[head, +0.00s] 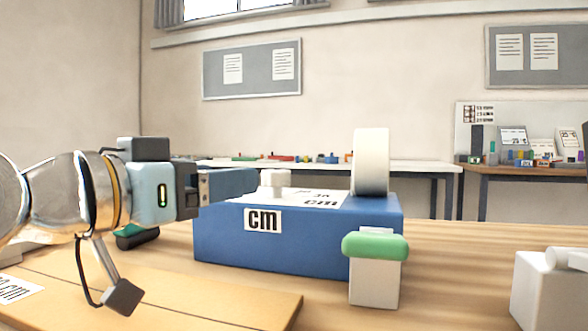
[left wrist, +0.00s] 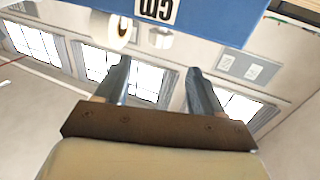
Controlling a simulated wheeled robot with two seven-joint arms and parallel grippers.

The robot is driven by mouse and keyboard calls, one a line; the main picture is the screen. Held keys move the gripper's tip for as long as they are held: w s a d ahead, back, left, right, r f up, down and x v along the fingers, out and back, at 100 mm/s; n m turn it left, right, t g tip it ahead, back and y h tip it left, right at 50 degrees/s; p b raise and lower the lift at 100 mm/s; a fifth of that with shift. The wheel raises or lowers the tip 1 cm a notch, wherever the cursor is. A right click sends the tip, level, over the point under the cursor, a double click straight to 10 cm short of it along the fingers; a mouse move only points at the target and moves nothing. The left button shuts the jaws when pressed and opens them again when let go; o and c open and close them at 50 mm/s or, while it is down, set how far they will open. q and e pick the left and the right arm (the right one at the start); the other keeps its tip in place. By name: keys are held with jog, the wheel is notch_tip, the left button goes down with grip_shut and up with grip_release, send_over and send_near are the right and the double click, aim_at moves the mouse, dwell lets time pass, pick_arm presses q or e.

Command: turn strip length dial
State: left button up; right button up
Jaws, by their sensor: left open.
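A blue box (head: 300,245) with a white "cm" label (head: 263,219) stands on the wooden table. On its top are a small white dial (head: 275,178), a printed scale panel (head: 325,197) and a large white roll (head: 371,162). My left gripper (head: 252,182) comes in level from the left, its fingertips near the dial in the head view; the dial's lower part is partly hidden. In the left wrist view my left gripper (left wrist: 158,66) is open with nothing between its fingers, and the dial (left wrist: 160,38) shows beyond the gap, next to the roll (left wrist: 122,27). My right gripper is not in view.
A white block with a green top (head: 375,247) stands in front of the box's right end. A white block (head: 548,285) is at the right edge. A flat board (head: 200,295) lies at front left. A dark and green item (head: 137,238) sits behind my left arm.

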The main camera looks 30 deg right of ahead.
aim_at(284, 170)
pick_arm(q)
jog(key=p+x, duration=0.3)
jog(key=x, duration=1)
jog(key=shift+d, duration=0.1)
jog(key=shift+c, duration=0.5)
jog(key=c, duration=0.9)
jog(key=shift+o, duration=0.2)
